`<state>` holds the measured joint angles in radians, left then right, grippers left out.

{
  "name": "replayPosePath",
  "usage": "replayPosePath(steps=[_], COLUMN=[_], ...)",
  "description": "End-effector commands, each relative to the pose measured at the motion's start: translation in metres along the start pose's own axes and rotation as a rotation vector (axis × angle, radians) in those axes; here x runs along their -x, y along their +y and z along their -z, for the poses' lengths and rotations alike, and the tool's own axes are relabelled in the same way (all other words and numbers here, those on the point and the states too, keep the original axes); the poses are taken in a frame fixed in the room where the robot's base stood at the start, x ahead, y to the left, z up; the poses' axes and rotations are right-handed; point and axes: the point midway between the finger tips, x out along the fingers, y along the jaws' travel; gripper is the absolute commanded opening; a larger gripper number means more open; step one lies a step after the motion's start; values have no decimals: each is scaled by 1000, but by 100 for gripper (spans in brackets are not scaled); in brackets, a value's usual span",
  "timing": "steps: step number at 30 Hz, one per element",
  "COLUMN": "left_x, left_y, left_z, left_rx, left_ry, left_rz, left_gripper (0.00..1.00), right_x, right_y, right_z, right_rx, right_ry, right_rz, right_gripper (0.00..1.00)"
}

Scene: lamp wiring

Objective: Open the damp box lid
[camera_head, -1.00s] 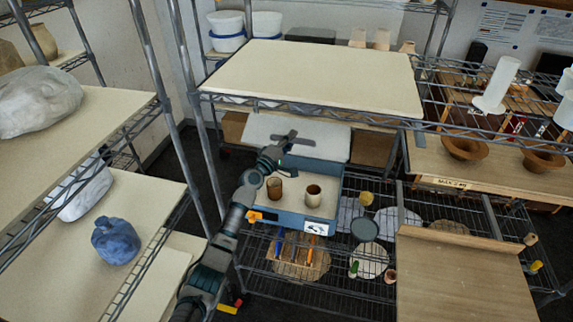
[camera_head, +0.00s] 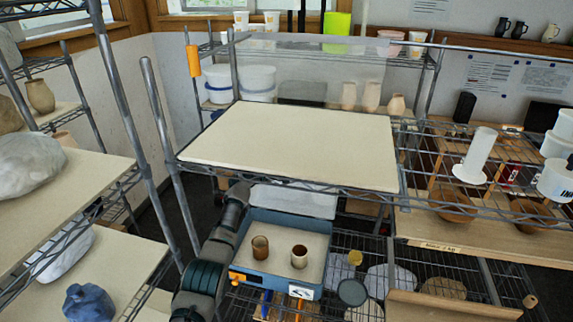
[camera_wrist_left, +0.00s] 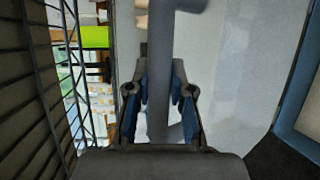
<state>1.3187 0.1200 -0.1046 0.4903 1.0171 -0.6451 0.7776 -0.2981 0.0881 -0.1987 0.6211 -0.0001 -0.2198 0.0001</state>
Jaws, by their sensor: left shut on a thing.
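The damp box (camera_head: 318,268) is an open-topped blue box with a pale inside floor. In the left wrist view my left gripper (camera_wrist_left: 160,85) is shut on the grey lid handle (camera_wrist_left: 158,55), beside the pale lid surface (camera_wrist_left: 230,70).
The upper shelf board (camera_head: 290,140) overhangs the back of the box, close above my arm. A rack post (camera_head: 165,160) stands left of my arm. Wire shelving with plates lies right of the box.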

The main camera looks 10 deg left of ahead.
Motion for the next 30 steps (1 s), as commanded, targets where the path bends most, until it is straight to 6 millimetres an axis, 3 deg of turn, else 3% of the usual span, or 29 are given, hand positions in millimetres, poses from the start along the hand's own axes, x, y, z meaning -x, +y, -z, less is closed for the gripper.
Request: replayPosePath(steps=[12,13,15,16,30], left_x=[-1,-1,-1,-1,4], left_y=[-3,-3,-3,-3,-2], left_z=[-1,-1,-1,-1,3], left_rx=[5,5,5,5,1], left_ry=[-4,-4,-4,-3,0], left_rz=[9,9,9,9,6], left_gripper=[0,26,43,48,48], right_x=[0,0,0,0,1], right_y=[-14,-15,-15,-15,-5], right_z=[0,0,0,0,-2], right_rx=[-5,-5,-5,-5,-1], right_ry=[-1,-1,-1,-2,-1], right_rz=[16,17,17,17,5], right_gripper=[40,40,40,40,40])
